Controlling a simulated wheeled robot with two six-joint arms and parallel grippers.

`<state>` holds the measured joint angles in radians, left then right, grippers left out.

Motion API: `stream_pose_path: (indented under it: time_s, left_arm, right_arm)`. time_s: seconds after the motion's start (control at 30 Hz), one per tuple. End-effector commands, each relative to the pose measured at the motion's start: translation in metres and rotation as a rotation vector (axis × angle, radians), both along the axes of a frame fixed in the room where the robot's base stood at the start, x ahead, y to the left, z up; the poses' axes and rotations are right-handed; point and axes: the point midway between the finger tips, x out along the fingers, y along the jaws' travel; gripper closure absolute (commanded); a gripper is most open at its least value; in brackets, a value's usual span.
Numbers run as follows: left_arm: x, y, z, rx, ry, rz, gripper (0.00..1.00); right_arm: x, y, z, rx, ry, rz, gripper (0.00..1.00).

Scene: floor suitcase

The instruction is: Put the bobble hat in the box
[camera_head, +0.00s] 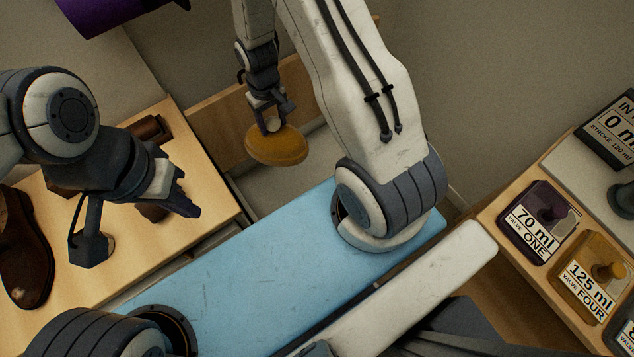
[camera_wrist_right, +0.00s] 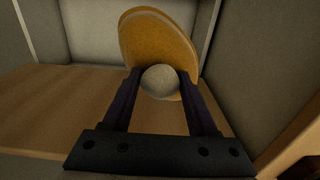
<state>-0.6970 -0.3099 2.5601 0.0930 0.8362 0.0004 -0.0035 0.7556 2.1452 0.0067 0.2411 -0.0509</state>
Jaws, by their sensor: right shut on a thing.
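The bobble hat (camera_head: 276,147) is mustard yellow with a pale round bobble. My right gripper (camera_head: 270,122) is shut on the bobble, and the hat hangs below the fingers in the head view. In the right wrist view the bobble (camera_wrist_right: 160,82) sits between the two dark fingers, with the yellow hat (camera_wrist_right: 158,35) beyond it. A wooden-walled space with a pale floor, seemingly the box (camera_head: 215,128), lies behind and beneath the hat; the hat appears above it, apart from its floor. My left gripper (camera_head: 183,202) is over the left wooden surface; its finger gap is unclear.
Brown shoes (camera_head: 24,250) and a brown roll-like thing (camera_head: 150,130) lie on the left wooden surface (camera_head: 140,280). A purple object (camera_head: 95,12) is at the upper left. Labelled blocks (camera_head: 538,222) stand on a wooden surface at right.

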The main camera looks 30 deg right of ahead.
Motion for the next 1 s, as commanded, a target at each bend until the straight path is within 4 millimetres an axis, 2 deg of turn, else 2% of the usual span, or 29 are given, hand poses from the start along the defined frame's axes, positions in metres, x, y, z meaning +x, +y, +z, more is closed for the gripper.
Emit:
stream_pose_path:
  time_s: [0.03,0.3,0.5,0.6,0.7,0.87,1.0]
  left_arm:
    - [0.000,0.000,-0.035,0.000,0.000,0.000,1.00]
    - [0.000,0.000,-0.121,0.000,0.000,0.000,1.00]
    - [0.000,0.000,-0.175,0.000,0.000,-0.001,1.00]
    - [0.000,0.000,-0.192,0.000,0.000,-0.001,1.00]
    - [0.000,0.000,-0.202,0.000,0.000,-0.001,1.00]
    - [0.000,0.000,-0.209,-0.001,-0.001,-0.001,1.00]
    - [0.000,0.000,-0.216,-0.001,-0.001,-0.001,1.00]
  right_arm:
    - [0.002,-0.001,-0.037,0.000,0.000,0.002,1.00]
    - [0.012,-0.003,-0.134,0.001,0.000,0.019,1.00]
    - [0.018,-0.004,-0.195,0.001,0.000,0.031,1.00]
    - [0.020,-0.005,-0.215,0.002,-0.001,0.036,1.00]
    - [0.022,-0.005,-0.226,0.002,-0.001,0.039,1.00]
    - [0.022,-0.005,-0.241,0.002,0.001,0.041,1.00]
    - [0.022,-0.005,-0.268,0.002,0.003,0.041,1.00]
